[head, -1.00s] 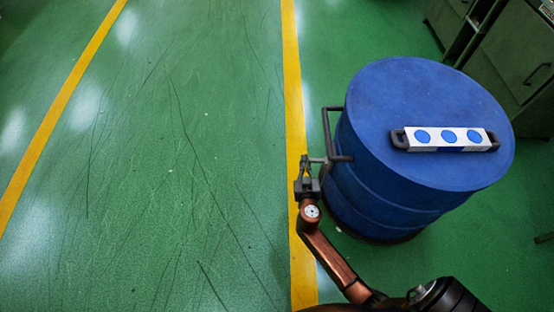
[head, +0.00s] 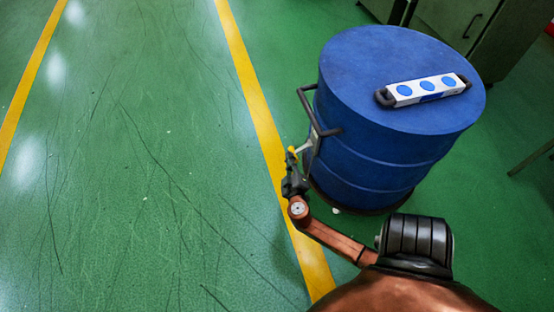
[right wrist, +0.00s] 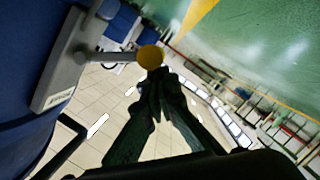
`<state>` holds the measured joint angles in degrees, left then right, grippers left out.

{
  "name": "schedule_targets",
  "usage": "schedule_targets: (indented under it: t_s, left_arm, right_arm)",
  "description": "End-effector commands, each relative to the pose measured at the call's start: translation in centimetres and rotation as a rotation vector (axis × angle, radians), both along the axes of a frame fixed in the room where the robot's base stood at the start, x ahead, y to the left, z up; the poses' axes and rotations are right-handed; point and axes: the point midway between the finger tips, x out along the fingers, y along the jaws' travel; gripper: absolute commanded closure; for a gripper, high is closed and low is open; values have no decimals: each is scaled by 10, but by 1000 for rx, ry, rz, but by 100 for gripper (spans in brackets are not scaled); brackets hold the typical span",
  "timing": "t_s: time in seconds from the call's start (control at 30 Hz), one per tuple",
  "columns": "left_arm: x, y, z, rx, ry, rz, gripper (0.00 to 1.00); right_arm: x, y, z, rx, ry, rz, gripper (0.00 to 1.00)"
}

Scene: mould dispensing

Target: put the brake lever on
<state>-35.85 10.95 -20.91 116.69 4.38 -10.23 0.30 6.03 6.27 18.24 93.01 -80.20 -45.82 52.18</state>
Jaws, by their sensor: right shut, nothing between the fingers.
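The brake lever (head: 302,148) is a thin grey rod with a yellow knob, on a grey plate at the left side of the blue drum cart (head: 377,155). In the right wrist view the lever (right wrist: 112,57) sticks out from its plate (right wrist: 62,58) to the yellow knob (right wrist: 150,57). My right gripper (head: 291,164) is shut and empty, its fingertips just by the knob. In the right wrist view the closed fingertips (right wrist: 158,80) are right below the knob; I cannot tell whether they touch it. My left gripper is not in view.
A dark handle bar (head: 306,103) stands out from the drum's left side above the lever. A white bar with blue discs (head: 427,89) lies on the drum's top. Green cabinets (head: 460,35) stand at the back right. The green floor (head: 130,170) to the left is clear.

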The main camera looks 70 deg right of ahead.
Motion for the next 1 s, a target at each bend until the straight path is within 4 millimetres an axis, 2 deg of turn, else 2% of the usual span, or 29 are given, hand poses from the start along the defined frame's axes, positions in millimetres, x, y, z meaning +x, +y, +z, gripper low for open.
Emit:
schedule_targets:
  t_s: [0.67, 0.77, 1.0]
  left_arm:
    - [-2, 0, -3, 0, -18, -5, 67]
    - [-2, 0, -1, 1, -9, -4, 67]
    - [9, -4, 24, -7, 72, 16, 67]
  right_arm:
    - [-5, -4, -3, 3, -1, -8, 100]
    - [-2, -1, 2, 3, -3, -7, 100]
    - [8, 14, 33, 4, -9, -14, 100]
